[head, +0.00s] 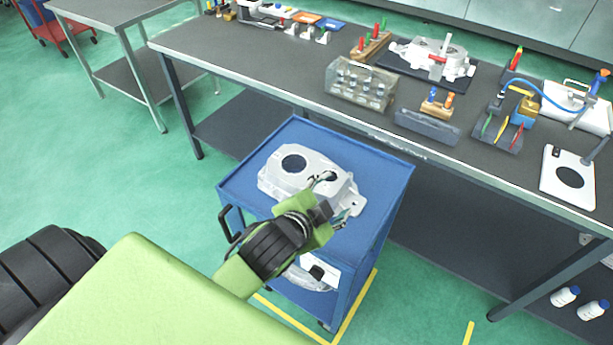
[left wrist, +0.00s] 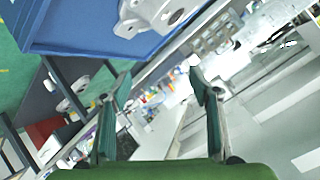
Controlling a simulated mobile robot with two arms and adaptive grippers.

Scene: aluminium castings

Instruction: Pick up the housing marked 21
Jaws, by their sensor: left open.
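A light grey cast housing (head: 300,172) with a large round opening lies on the top of the blue cart (head: 248,188). I cannot read a number on it. My left gripper (head: 336,200) is open and empty at the near right side of this housing, overlapping it in the head view. In the left wrist view the open fingers (left wrist: 158,85) point past the cart, and part of the housing (left wrist: 150,12) shows at the top edge, not between them. Another housing (head: 450,62) sits on a dark mat on the bench. My right gripper is out of view.
The long dark bench (head: 290,72) behind the cart carries a clear parts box (head: 358,85), tool holders and a white plate with a round hole (head: 568,178). A pale metallic part (head: 308,281) shows low in the cart. Green floor (head: 130,190) is clear at left.

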